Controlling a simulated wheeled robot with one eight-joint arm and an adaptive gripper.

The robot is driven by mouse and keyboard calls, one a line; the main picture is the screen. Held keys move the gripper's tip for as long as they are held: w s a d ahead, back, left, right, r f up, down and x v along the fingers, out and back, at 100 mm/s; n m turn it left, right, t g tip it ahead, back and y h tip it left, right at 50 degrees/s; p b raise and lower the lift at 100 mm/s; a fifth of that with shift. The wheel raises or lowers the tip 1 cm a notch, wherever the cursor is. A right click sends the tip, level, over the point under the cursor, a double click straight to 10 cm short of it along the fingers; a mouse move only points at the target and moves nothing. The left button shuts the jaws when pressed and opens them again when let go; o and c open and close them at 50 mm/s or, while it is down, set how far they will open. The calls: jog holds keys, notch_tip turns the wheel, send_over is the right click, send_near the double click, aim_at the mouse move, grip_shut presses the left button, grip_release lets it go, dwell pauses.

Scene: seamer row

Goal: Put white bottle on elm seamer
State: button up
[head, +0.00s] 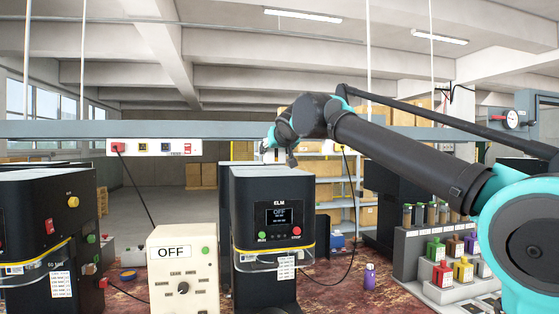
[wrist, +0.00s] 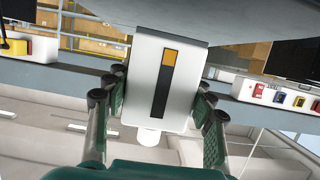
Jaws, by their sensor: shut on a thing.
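The white bottle (wrist: 146,75) fills the middle of the wrist view. It is boxy, with a black strip and an orange patch on its face and a round white cap. My gripper (wrist: 162,92) is shut on it, with fingers on both sides. In the head view my gripper (head: 281,148) is above the top of the elm seamer (head: 247,210), and the bottle cannot be made out there. The seamer is a black machine labelled ELM, with a screen reading OFF, a green button and a red button.
A cream control box (head: 165,258) marked OFF stands left of the elm seamer, and another black machine (head: 28,225) is at far left. A purple bottle (head: 370,277) stands right of the seamer. A rack (head: 412,246) with several coloured containers is further right.

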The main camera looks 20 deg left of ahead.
aim_at(277, 157)
jog(key=shift+f, duration=1.4)
jog(key=shift+f, duration=0.1)
jog(key=o, duration=1.4)
jog(key=v, duration=1.2)
jog(key=shift+r, duration=0.2)
